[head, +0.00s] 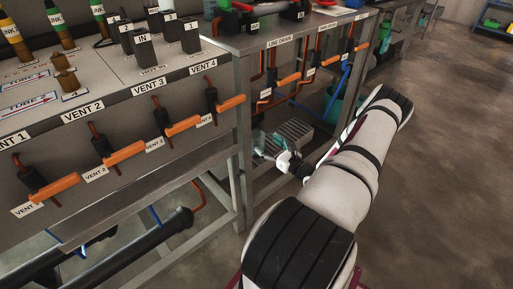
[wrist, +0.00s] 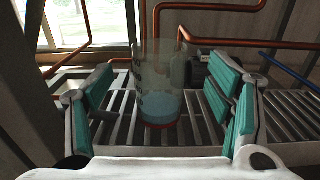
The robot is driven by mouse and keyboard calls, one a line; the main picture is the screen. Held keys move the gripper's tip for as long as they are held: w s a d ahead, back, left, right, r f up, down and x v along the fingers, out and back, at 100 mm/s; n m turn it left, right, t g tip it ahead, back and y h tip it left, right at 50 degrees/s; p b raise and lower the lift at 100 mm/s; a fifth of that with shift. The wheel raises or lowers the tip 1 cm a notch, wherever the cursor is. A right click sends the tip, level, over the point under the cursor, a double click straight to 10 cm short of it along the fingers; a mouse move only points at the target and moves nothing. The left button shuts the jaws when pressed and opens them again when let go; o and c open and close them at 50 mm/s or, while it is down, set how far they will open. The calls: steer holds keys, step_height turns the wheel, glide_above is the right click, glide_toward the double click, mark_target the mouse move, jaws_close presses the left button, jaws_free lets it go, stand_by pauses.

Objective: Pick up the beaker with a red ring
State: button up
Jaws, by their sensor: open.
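The beaker (wrist: 160,90) is clear, with pale blue liquid low inside and a red ring around its base. In the wrist view it stands upright on a slatted metal rack (wrist: 115,125). My gripper (wrist: 168,98) is open, its two teal-padded fingers to the left and right of the beaker. Gaps show between the pads and the glass. In the head view my gripper (head: 274,152) reaches low beside the bench, at the slatted rack (head: 294,132); the beaker cannot be made out clearly there.
Copper pipes (wrist: 215,43) run behind the beaker, and a dark fitting (wrist: 203,70) sits just behind it to the right. In the head view, a metal bench leg (head: 243,130) and orange-handled valves (head: 289,79) are near my arm. Open floor (head: 450,150) lies to the right.

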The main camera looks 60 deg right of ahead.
mark_target(262, 140)
steer(key=shift+b+x, duration=1.3)
steer(key=shift+x, duration=2)
steer(key=shift+a, duration=0.1)
steer(key=c, duration=1.4)
